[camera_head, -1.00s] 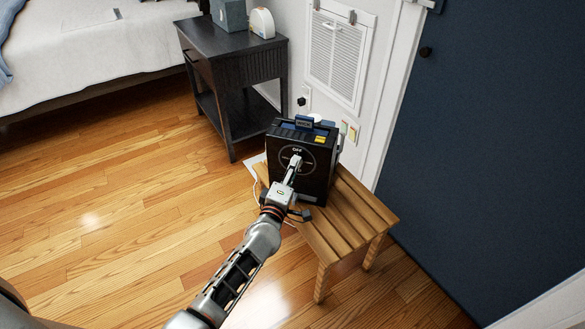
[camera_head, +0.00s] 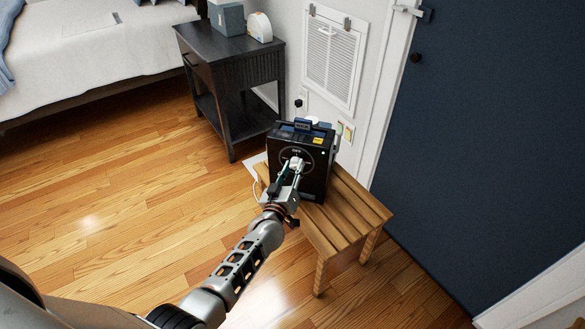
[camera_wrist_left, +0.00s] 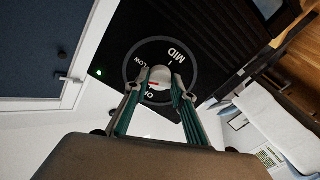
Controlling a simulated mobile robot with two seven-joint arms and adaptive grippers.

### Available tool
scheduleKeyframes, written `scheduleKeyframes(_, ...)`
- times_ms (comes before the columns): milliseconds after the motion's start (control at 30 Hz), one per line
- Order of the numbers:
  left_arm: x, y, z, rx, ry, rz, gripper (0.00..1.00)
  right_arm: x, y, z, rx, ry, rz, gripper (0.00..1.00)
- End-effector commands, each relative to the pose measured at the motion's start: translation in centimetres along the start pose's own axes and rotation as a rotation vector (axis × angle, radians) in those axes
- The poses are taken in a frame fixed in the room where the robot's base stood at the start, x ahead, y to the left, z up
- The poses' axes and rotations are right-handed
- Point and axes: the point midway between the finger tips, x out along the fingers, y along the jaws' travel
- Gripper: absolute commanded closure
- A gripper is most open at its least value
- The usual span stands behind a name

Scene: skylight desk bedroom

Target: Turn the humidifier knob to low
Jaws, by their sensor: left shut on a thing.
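The humidifier (camera_head: 312,181) is a black box standing upright on a slatted wooden stool. Its front dial carries a pale round knob (camera_wrist_left: 161,77) inside a grey ring, with MID, LOW and a partly hidden label printed around it. A short red mark shows on the knob's left part; I cannot tell exactly which label it points to. My left gripper (camera_head: 293,168) is at the front panel, its two fingers closed on the knob from both sides. The left fingers (camera_wrist_left: 158,88) also show in the wrist view. My right gripper is not in view.
The wooden stool (camera_head: 350,222) has bare slats at its right. A dark nightstand (camera_head: 235,65) stands behind, left of the humidifier, with a bed beyond. A dark blue door (camera_head: 490,150) is at the right. A green light (camera_wrist_left: 99,72) glows on the panel. Open wood floor lies at left.

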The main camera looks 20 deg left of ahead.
Motion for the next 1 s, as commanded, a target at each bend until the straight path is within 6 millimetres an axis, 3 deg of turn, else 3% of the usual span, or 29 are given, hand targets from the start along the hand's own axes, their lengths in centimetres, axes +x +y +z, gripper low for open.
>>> scheduleKeyframes(500,-0.01,0.06,0.04,0.358,-0.001,0.000,0.97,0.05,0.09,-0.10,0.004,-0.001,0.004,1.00)
scheduleKeyframes(1000,-0.03,-0.01,0.10,0.435,-0.002,0.000,0.97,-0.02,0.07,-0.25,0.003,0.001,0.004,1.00)
